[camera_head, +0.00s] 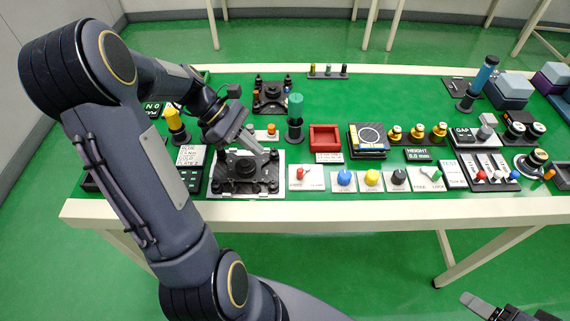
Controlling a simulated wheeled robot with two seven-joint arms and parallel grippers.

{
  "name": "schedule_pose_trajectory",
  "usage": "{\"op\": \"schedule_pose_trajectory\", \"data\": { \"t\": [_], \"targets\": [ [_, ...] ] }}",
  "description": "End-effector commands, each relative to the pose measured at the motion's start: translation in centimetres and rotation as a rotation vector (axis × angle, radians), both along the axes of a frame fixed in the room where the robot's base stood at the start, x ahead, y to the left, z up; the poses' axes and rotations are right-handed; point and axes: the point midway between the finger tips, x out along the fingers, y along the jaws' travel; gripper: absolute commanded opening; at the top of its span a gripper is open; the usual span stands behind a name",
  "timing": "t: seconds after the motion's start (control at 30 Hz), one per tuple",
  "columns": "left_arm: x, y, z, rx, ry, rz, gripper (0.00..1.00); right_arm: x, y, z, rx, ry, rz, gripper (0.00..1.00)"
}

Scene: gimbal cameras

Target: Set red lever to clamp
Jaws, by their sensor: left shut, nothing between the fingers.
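The red lever (300,173) stands on a small white panel (306,185) near the front edge of the table. Small print labels the panel on both sides; the right word looks like CLAMP. The lever's exact tilt is too small to tell. My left gripper (262,151) is shut and empty, pointing down and right above the black fixture (246,172), to the left of and behind the red lever, apart from it. Part of my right gripper (482,305) shows at the bottom right corner, away from the table; its finger opening is unclear.
Blue (345,178), yellow (372,178) and black knobs (399,178) stand right of the lever panel, then a green lever (436,175). A red tray (325,138) and a green-topped post (295,110) stand behind. Open green surface lies at the table's back.

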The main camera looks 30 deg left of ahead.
Motion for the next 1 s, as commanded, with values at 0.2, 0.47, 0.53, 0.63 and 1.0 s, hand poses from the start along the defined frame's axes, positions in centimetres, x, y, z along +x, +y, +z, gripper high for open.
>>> {"op": "schedule_pose_trajectory", "data": {
  "t": [0.2,0.47,0.53,0.63,1.0],
  "targets": [
    [0.7,-3.5,-3.6,-0.003,0.004,-0.004,0.0,0.0,0.0,-0.7,0.0,0.0,0.0,0.68],
    [1.6,-7.0,-4.1,-0.001,-0.001,-0.004,0.0,0.0,0.0,-0.5,0.0,0.0,0.0,0.68],
    [1.7,-7.5,-4.1,0.0,-0.001,-0.003,0.0,0.0,0.0,-0.5,0.0,0.0,0.0,0.68],
    [1.7,-7.9,-4.1,0.0,0.0,-0.001,0.0,0.0,0.0,-0.5,0.0,0.0,0.0,0.68],
    [1.8,-8.0,-4.1,0.0,0.0,-0.001,0.0,0.0,0.0,-0.5,0.0,0.0,0.0,0.68]
  ]
}}
